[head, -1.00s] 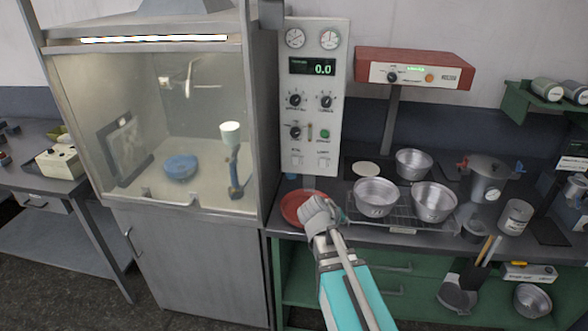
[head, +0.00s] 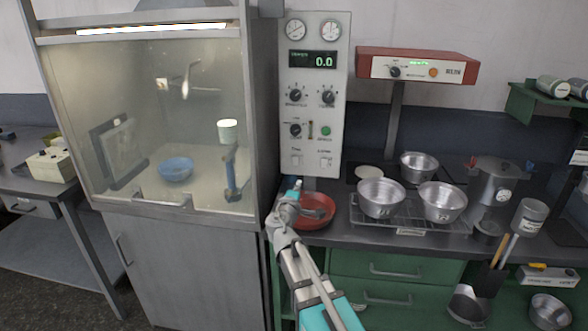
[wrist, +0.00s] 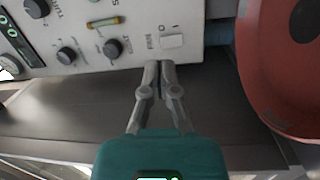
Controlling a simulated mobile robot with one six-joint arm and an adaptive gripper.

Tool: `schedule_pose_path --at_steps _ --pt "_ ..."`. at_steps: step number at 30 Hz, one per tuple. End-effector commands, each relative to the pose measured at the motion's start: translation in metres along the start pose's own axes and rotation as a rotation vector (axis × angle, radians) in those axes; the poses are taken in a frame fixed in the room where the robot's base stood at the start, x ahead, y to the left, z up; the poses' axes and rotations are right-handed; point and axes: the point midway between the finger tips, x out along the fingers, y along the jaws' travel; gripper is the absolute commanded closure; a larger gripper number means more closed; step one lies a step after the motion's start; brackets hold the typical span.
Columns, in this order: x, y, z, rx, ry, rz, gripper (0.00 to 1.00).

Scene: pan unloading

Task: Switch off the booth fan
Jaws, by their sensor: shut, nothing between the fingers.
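The grey control panel (head: 314,110) stands right of the glass booth. The fan switch (head: 296,160) is the left of two pale rockers at the panel's bottom. In the wrist view the panel appears turned sideways, with the fan rocker (wrist: 172,41) beside its "FAN" label and O and I marks. I cannot tell which side is pressed in. My gripper (wrist: 159,66) has its fingers together and empty, with the tips just short of the panel's lower edge near the fan switch. In the head view my gripper (head: 298,183) is below the panel.
The glass booth (head: 150,120) holds a blue bowl. A red dish (head: 318,212) lies close right of my gripper. Metal pans (head: 381,198) stand on a rack to the right. The lamp switch (head: 326,160) is right beside the fan switch.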

Motion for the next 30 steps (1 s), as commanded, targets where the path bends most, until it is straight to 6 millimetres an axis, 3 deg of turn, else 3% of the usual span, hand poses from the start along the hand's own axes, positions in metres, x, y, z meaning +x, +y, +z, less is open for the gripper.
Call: schedule_pose_path --at_steps 3,9,23,30 --pt "-0.001 -0.007 -0.019 -0.051 0.061 0.031 1.00" --pt "-0.002 -0.009 -0.034 -0.096 0.112 0.055 1.00" --pt "-0.002 -0.008 -0.036 -0.101 0.117 0.058 1.00" --pt "0.011 -0.007 -0.038 -0.101 0.117 0.058 1.00"
